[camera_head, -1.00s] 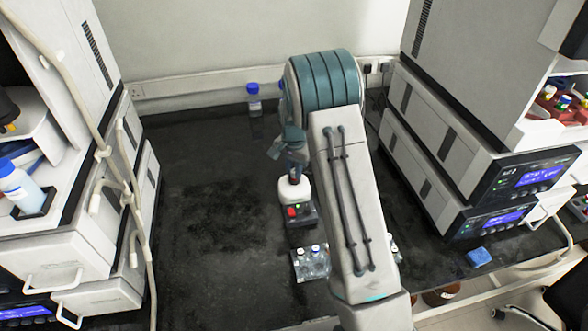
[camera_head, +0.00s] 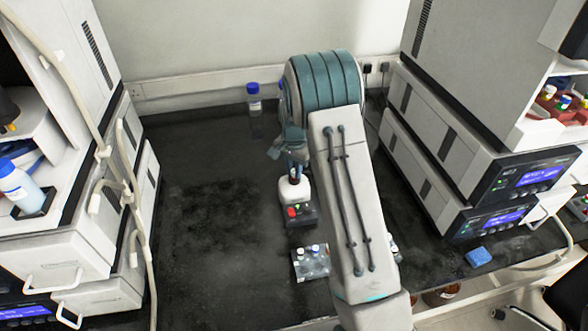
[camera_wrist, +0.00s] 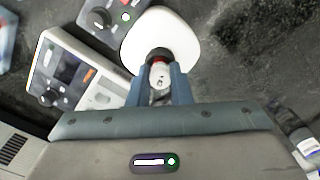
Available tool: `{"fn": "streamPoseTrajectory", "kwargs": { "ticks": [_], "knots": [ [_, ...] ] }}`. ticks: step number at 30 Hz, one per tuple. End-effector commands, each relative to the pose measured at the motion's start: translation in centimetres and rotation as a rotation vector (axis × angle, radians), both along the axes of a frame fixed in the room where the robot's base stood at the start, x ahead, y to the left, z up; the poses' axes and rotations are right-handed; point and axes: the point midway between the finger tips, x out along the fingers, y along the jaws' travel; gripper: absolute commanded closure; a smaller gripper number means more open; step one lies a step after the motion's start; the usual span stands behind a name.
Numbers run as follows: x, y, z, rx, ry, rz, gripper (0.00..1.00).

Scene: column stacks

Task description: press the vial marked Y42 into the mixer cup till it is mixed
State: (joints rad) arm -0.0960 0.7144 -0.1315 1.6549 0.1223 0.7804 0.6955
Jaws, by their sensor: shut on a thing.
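The mixer (camera_head: 291,190) has a white rounded top and a dark base with a red button and a green light. Its white top (camera_wrist: 183,35) also shows in the wrist view, with the dark mixer cup (camera_wrist: 157,55) at its near edge. My gripper (camera_head: 293,168) is over the mixer. In the wrist view my gripper (camera_wrist: 161,82) is shut on a small pale vial (camera_wrist: 160,76) between its blue fingers. The vial's far end is at the cup, by a red band; how deep it sits is hidden. Its marking is not legible.
A rack (camera_head: 311,265) with several small vials stands in front of the mixer. A blue-capped bottle (camera_head: 254,98) stands at the back. A grey device with a dial (camera_wrist: 75,75) is beside the mixer. The bench to the left (camera_head: 215,220) is clear.

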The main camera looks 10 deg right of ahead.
Motion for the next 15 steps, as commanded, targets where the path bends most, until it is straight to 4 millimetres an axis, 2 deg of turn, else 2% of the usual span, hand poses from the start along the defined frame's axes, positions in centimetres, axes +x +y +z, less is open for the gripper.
{"fn": "streamPoseTrajectory", "kwargs": {
  "ticks": [8, 15],
  "knots": [
    [0.0, 0.0, 0.3, 0.000, 0.000, 0.000, 0.98],
    [0.0, 0.0, 2.1, 0.000, 0.000, 0.000, 0.98]
  ]
}}
